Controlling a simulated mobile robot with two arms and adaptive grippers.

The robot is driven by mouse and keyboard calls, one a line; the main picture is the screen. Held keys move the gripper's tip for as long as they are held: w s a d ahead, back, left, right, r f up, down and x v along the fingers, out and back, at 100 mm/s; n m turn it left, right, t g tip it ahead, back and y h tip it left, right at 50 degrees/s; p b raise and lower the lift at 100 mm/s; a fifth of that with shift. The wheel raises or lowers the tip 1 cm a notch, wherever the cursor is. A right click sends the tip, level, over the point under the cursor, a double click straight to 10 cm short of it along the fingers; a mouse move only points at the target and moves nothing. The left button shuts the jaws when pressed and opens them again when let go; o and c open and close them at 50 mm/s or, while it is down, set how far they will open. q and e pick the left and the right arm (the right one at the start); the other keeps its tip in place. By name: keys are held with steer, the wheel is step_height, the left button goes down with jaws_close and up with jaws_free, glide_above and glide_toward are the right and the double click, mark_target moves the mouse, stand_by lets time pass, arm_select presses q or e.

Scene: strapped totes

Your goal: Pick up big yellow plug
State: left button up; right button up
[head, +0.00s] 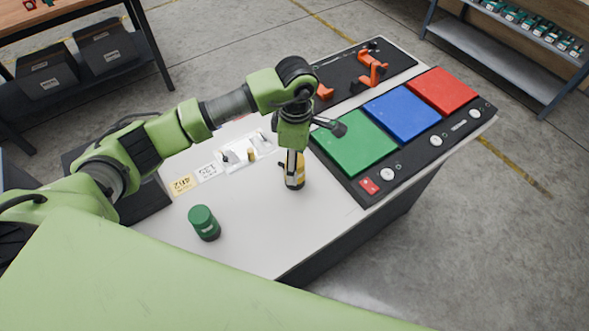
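A yellow cylindrical thing with a dark base, which looks like the big yellow plug (299,180), stands or hangs at the middle of the white table. My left gripper (293,172) points down right at it, and its fingers cover much of it. I cannot tell whether the fingers are closed on it or only around it, nor whether its base touches the table. A small yellow piece (251,155) sits on a pale fixture to the left. My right gripper is not in view.
A green cylinder (204,222) stands at the front left. Green (353,143), blue (402,112) and red (442,90) panels lie on a dark board at the right. Orange parts (371,68) are on a black mat behind. The white table's front middle is clear.

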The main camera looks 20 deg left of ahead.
arm_select(q)
steer(key=shift+f+p, duration=0.25)
steer(key=shift+p, duration=0.05)
steer(key=f+p, duration=0.2)
steer(key=f, duration=0.1)
steer(key=shift+a+f, duration=0.2)
steer(key=shift+f, duration=0.05)
steer(key=shift+w+f, duration=0.15)
steer(key=shift+f, duration=0.4)
steer(key=c, duration=1.4)
